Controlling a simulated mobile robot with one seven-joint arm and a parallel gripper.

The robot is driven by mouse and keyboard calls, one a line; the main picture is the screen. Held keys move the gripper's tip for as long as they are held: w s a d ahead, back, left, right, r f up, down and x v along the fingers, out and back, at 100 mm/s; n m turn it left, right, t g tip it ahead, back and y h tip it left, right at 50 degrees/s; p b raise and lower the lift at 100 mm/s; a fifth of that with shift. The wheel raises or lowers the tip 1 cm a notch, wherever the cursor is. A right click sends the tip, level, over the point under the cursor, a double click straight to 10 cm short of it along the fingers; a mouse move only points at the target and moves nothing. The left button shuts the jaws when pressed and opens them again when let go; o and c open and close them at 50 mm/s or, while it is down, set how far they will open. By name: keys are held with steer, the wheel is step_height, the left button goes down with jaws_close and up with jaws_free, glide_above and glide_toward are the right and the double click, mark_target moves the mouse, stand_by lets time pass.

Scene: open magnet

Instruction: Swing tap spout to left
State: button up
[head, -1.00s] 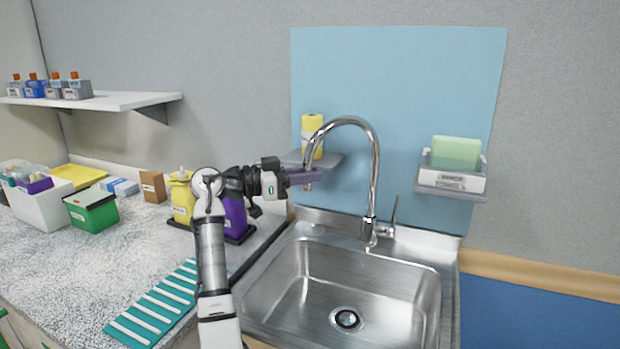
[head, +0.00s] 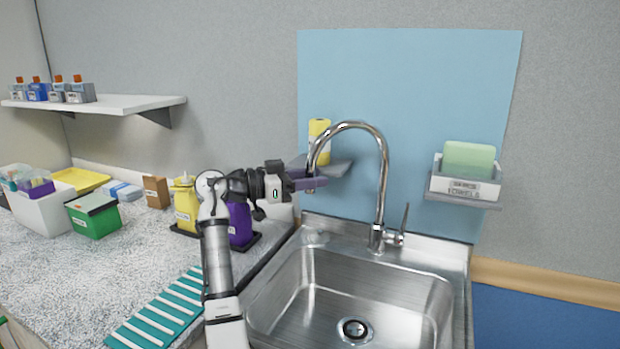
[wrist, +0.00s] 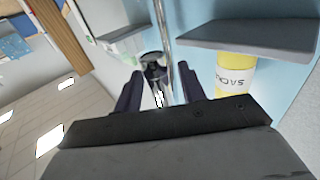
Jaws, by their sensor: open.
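The chrome tap (head: 384,185) stands at the back of the sink, with a tall arched spout whose end hangs down toward the left. My gripper (head: 312,182) is at the downturned end of the spout, with its purple fingers open. In the wrist view the dark purple fingers (wrist: 160,95) stand apart, with the chrome spout (wrist: 163,60) showing between and beyond them. Whether a finger touches the spout I cannot tell. The tap's side lever (head: 404,222) points up at the right of its base.
A small grey shelf (head: 335,168) with a yellow bottle (head: 319,140) is just behind my gripper. The sink basin (head: 350,295) below is empty. Yellow (head: 186,205) and purple (head: 239,222) bottles stand close to my arm.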

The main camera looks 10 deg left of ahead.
steer(key=shift+a, duration=0.1)
steer(key=b+v, duration=0.3)
steer(key=v, duration=1)
steer(key=shift+s+a, duration=0.2)
steer(key=shift+a, duration=0.1)
